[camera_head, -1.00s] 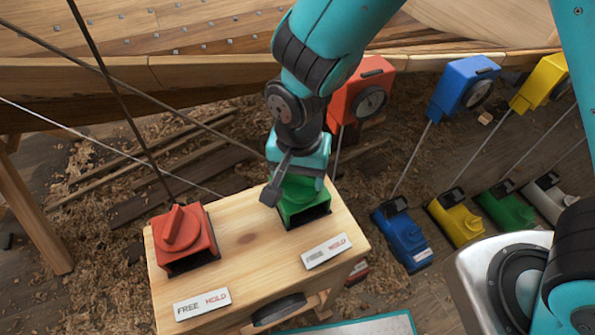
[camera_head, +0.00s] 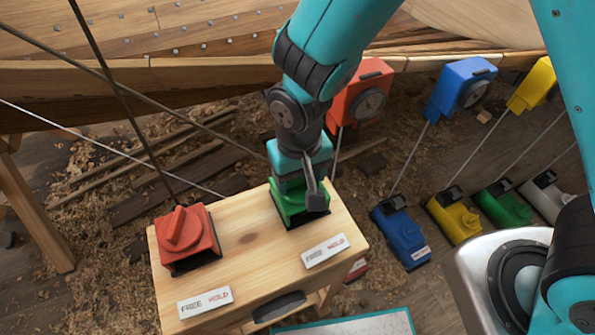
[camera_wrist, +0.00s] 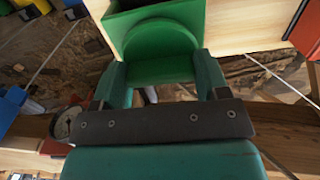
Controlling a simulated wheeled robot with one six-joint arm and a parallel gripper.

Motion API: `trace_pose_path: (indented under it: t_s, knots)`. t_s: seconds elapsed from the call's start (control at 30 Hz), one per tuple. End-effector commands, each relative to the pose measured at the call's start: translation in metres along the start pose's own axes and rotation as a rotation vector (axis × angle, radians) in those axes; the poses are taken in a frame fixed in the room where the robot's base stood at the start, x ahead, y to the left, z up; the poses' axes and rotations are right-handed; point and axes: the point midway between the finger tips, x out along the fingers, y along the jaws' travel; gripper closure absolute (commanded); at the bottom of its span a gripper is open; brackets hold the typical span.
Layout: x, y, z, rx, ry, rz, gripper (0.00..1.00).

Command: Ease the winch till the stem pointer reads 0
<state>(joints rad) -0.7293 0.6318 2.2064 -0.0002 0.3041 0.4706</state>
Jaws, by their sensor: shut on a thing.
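A green device (camera_head: 285,210) with a round turning knob (camera_wrist: 158,42) sits on the right of the wooden bench top. My gripper (camera_head: 300,182) points down over it, and in the wrist view its two fingers close on both sides of the knob. The gripper hides most of the device in the head view. A red device (camera_head: 187,240) with a ridged knob stands at the left of the bench, apart from my gripper. A red box with a round dial (camera_head: 368,104) stands behind the bench; its reading is too small to tell. I cannot tell which dial is the stem pointer.
FREE/HOLD plates (camera_head: 205,302) and (camera_head: 326,250) lie on the bench front. Blue (camera_head: 462,88) and yellow (camera_head: 530,85) boxes stand behind at right, with blue, yellow, green and grey units on the floor. Cables cross the left side beside the planked hull.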

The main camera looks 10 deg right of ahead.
Motion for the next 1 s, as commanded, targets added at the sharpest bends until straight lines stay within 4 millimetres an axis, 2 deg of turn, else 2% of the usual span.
trace_pose_path:
  t_s: [0.4,1.0]
  knots:
    - [-0.0016,-0.0008,-0.0008,-0.227,0.002,-0.001,0.56]
    - [-0.0015,-0.0013,-0.0011,-0.273,0.004,-0.002,0.56]
